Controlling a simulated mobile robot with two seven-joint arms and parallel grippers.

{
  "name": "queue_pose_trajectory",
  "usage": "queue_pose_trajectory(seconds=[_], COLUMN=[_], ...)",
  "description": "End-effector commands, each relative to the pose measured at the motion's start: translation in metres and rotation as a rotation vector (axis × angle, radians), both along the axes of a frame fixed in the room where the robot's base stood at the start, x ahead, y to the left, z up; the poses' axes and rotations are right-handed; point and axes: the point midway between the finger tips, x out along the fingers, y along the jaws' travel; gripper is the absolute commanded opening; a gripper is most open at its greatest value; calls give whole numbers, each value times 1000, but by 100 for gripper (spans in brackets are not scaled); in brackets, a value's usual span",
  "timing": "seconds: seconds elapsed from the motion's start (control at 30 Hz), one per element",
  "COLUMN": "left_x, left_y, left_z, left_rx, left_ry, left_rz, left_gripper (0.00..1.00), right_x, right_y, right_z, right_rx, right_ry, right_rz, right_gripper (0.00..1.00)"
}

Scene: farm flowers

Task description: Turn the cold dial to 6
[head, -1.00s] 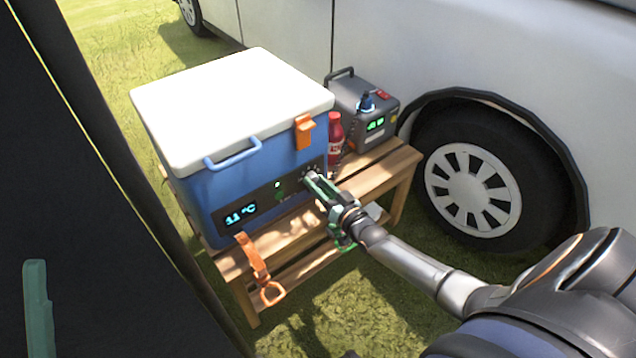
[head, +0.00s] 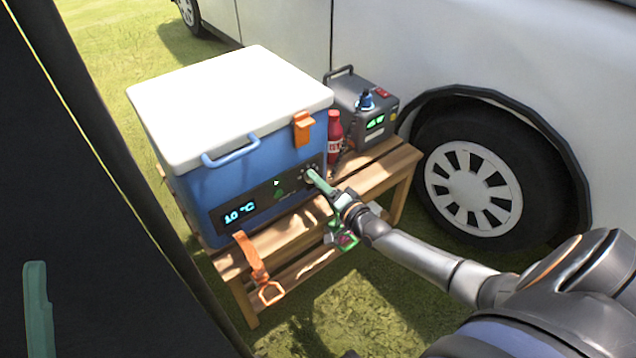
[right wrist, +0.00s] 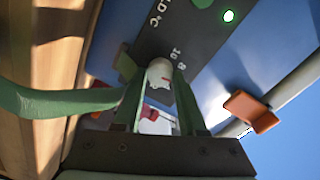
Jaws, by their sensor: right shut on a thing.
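The blue cooler (head: 195,190) with a white lid stands on a wooden bench. Its dark front panel has a lit display (head: 240,214) that seems to read 10 °C. The pale cold dial (right wrist: 158,74) is at the panel's right end, with printed numbers including 8 and 10 beside it. My right gripper (head: 313,175) is at the dial; in the right wrist view its two green fingers (right wrist: 160,84) are shut on it. The dial's pointer and exact setting cannot be read. A green finger of my left gripper (head: 38,310) shows at lower left; its jaws cannot be judged.
An orange latch (head: 302,130) and a blue handle (head: 232,151) are on the cooler. A red bottle (head: 335,131) and a grey power box (head: 368,105) stand right of it on the bench (head: 385,170). An orange strap (head: 252,258) hangs in front. A white van stands behind.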

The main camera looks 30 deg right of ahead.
Motion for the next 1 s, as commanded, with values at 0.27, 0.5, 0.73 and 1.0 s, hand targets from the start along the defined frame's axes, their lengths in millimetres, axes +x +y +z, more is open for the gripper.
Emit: queue_pose_trajectory(seconds=[0.27, 0.5, 0.73, 1.0], left_x=[0, 0, 0, 0], left_y=[-1, -1, -1, -1], left_z=[-3, -3, -3, -3], left_rx=[3, 3, 3, 2], left_ry=[1, 1, 2, 2], left_rz=[0, -1, -1, -1], left_gripper=[50, 50, 50, 50], right_x=[0, 0, 0, 0], right_y=[0, 0, 0, 0], right_z=[-1, -1, -1, -1], right_rx=[63, 72, 70, 69], right_ry=[7, 7, 7, 6], right_rz=[0, -1, -1, 0], right_gripper=[0, 0, 44, 70])
